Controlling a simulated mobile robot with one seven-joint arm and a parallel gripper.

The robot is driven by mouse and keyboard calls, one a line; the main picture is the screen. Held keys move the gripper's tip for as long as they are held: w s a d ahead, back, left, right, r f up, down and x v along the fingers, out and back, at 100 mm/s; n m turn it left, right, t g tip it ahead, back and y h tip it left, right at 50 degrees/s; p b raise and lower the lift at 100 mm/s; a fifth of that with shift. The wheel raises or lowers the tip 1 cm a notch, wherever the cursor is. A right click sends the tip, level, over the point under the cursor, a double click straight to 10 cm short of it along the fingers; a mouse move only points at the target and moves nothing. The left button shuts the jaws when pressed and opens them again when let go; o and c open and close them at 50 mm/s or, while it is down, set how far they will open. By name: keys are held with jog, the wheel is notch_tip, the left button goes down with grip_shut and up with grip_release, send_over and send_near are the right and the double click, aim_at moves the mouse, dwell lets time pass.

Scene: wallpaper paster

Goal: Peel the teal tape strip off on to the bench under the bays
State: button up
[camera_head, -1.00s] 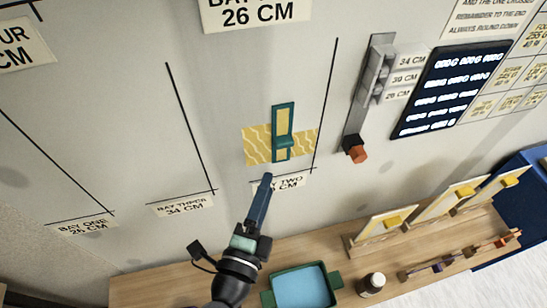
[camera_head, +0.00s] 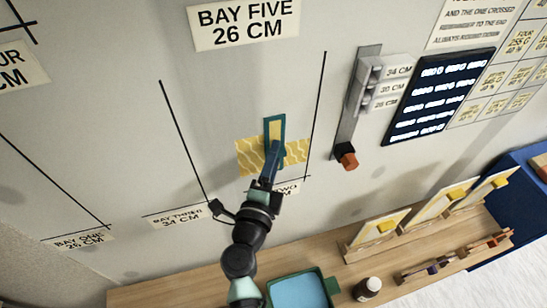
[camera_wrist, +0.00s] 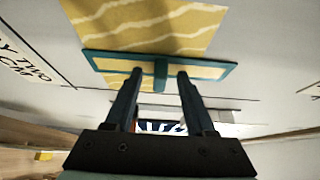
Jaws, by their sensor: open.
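The teal tape strip (camera_head: 275,127) is a teal frame on a yellow wavy-patterned paper piece (camera_head: 247,158) on the wall at bay two. In the wrist view the teal tape strip (camera_wrist: 215,70) lies across the paper, with its teal tab (camera_wrist: 161,74) sticking out toward me. My gripper (camera_wrist: 160,74) is open, one finger on each side of the tab, with gaps to both. In the head view my gripper (camera_head: 273,158) covers the tab and lower part of the strip. The wooden bench (camera_head: 190,278) runs below the bays.
A green tray with blue inside (camera_head: 300,290) and a dark jar (camera_head: 367,288) stand on the bench. Framed yellow sample boards (camera_head: 380,232) stand at the right. A wall gauge with an orange-brown end (camera_head: 346,157) hangs right of bay two. The bench's left part is clear.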

grip_shut()
jog(key=shift+s+d, duration=0.1)
jog(key=shift+s, duration=0.2)
jog(key=shift+s+d+p, duration=0.25)
jog(key=shift+s+p, duration=0.05)
jog(key=shift+s, duration=0.45)
jog(key=shift+s, duration=0.1)
jog(key=shift+s+d, duration=0.25)
jog(key=shift+s, duration=0.4)
jog(key=shift+s+d, duration=0.2)
jog(key=shift+s, duration=0.4)
jog(key=s+d, duration=0.2)
jog(key=s, duration=0.4)
jog(key=shift+s, duration=0.35)
